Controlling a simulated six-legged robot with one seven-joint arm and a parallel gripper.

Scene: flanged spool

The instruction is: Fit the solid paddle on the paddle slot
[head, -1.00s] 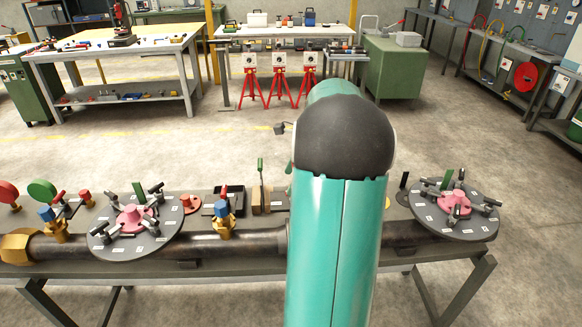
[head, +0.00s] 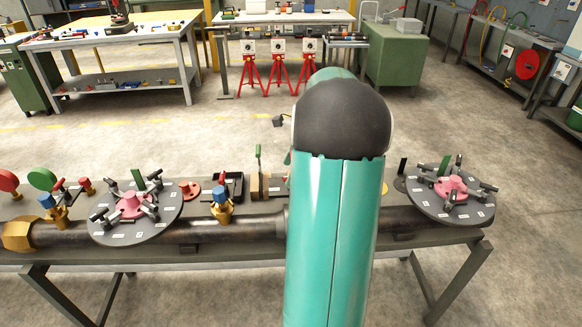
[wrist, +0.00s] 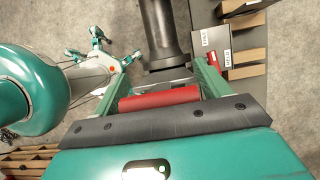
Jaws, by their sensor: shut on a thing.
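My gripper (wrist: 158,80) shows in the wrist view, with two green fingers on either side of a red bar (wrist: 160,101). It is shut on this red bar. A thin pale edge lies just beyond the bar; I cannot tell whether it is the solid paddle seen edge-on. A dark flanged pipe end (wrist: 166,45) is just past the fingertips. I cannot tell whether the held thing touches it. In the head view my arm hides the gripper and the middle of the pipe (head: 190,233), so the paddle slot is not clearly seen.
Two dark discs with pink hubs stand on the bench, left (head: 112,230) and right (head: 430,205). A red disc (head: 8,181) and a green disc (head: 42,179) stand at far left. Blue-topped brass valves sit along the pipe. Floor behind the bench is mostly clear.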

